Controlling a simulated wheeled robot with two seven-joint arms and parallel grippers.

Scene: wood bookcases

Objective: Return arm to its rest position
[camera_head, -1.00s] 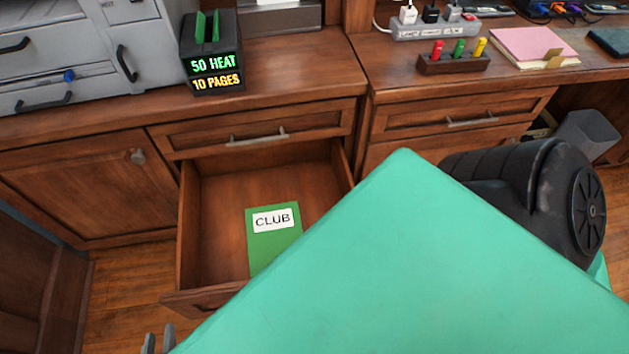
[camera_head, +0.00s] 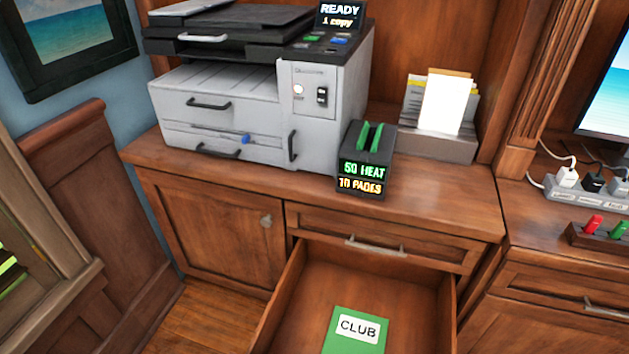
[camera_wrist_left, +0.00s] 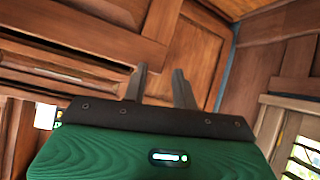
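My left gripper (camera_wrist_left: 160,69) shows in the left wrist view, its two grey fingers apart with nothing between them. Wooden cabinet panels lie beyond the fingers, and the picture there is tilted. The head view shows neither of my arms or grippers. My right gripper is in no current view.
An open drawer (camera_head: 292,300) holds a green CLUB folder (camera_head: 354,338) and juts out below the counter (camera_head: 262,187). A grey printer (camera_head: 222,110), a small lit display box (camera_head: 362,178) and a paper holder (camera_head: 440,145) stand on the counter. Wood floor (camera_head: 200,315) shows at lower left.

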